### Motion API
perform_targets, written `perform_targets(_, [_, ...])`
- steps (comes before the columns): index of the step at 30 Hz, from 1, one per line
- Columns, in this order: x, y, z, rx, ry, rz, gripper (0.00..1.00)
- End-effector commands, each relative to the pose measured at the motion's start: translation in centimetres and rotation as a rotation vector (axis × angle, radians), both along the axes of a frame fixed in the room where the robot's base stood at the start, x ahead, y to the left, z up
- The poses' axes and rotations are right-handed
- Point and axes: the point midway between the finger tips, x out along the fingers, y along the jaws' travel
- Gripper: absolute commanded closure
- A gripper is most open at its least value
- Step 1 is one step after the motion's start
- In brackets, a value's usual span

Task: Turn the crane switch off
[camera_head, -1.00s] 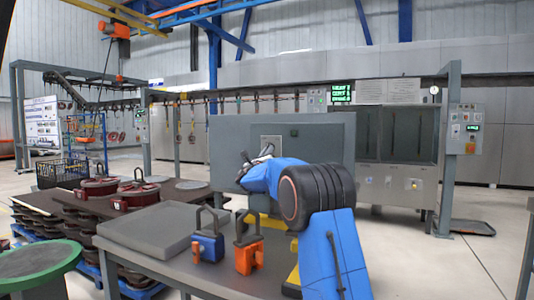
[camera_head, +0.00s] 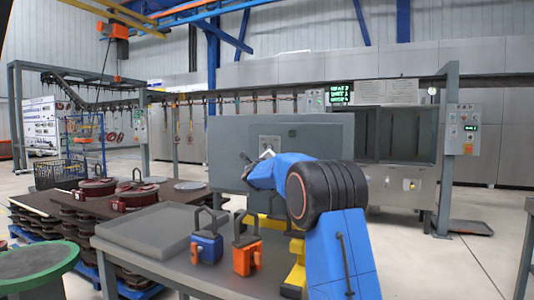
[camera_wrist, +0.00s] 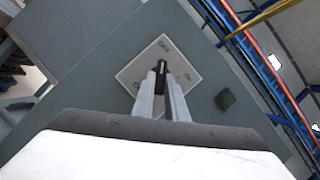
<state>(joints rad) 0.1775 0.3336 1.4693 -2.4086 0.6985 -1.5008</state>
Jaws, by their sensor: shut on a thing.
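The crane switch has a light square plate (camera_wrist: 137,78) on a grey-green cabinet (camera_head: 325,135). The plate carries printed marks, with "OFF" legible near one corner in the wrist view; the rest is hard to read. My gripper (camera_wrist: 160,73) is in front of the plate, its two fingers shut on the small dark switch knob (camera_wrist: 161,67). The fingers cover most of the knob, so its exact setting is hard to tell. In the head view my gripper (camera_head: 266,155) reaches the cabinet face just below the plate's visible upper part (camera_head: 270,141).
A dark green button (camera_wrist: 225,99) sits on the cabinet beside the plate. A grey table (camera_head: 190,267) in front holds a blue padlock-like block (camera_head: 207,247), an orange one (camera_head: 247,256) and a flat grey tray (camera_head: 150,230). Open floor lies at right.

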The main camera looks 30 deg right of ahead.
Motion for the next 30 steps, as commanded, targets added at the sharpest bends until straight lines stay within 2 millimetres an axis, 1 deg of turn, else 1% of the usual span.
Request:
perform_targets(5, [0.0,0.0,0.0,-0.001,0.001,0.001,1.0])
perform_targets(6, [0.0,0.0,0.0,-0.001,0.001,0.001,0.78])
perform_targets(7, [0.0,0.0,0.0,-0.001,0.001,0.001,0.71])
perform_targets(8, [0.0,0.0,0.0,-0.001,0.001,0.001,0.69])
perform_targets(16, [0.0,0.0,0.0,0.0,0.0,0.0,0.69])
perform_targets(20, [-0.5,0.4,-0.1,-0.001,0.0,0.001,0.69])
perform_targets(23, [-1.4,1.1,-0.5,-0.001,0.001,0.001,0.69])
perform_targets(30, [-4.9,3.8,-1.9,0.0,0.001,0.002,0.69])
